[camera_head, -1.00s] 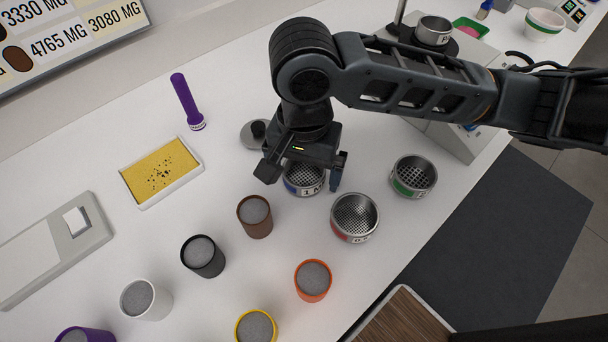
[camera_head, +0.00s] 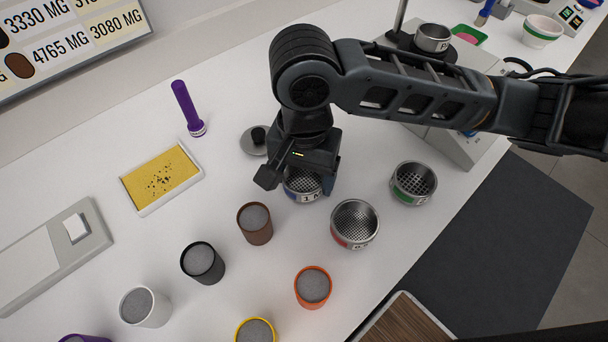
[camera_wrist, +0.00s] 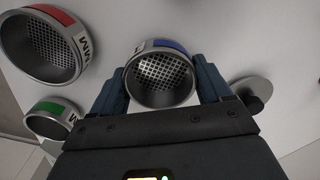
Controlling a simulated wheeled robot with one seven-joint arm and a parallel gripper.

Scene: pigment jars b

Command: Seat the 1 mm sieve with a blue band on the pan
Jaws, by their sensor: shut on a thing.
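The blue-banded sieve (camera_head: 301,186) stands on the white counter, partly hidden under my gripper in the head view. In the wrist view the same sieve (camera_wrist: 160,76) sits between my two fingers, its blue band on the rim side and its mesh showing. My gripper (camera_head: 305,180) is shut on this sieve, one finger on each side. It also shows in the wrist view (camera_wrist: 164,88). The pan (camera_head: 433,36), a small metal cup with a label starting with P, stands on the grey device at the top right.
A red-banded sieve (camera_head: 354,223) and a green-banded sieve (camera_head: 413,183) stand to the right. A lid with a black knob (camera_head: 255,140) lies behind my gripper. A brown jar (camera_head: 255,222) and several others stand in front. A yellow tray (camera_head: 162,178) is at left.

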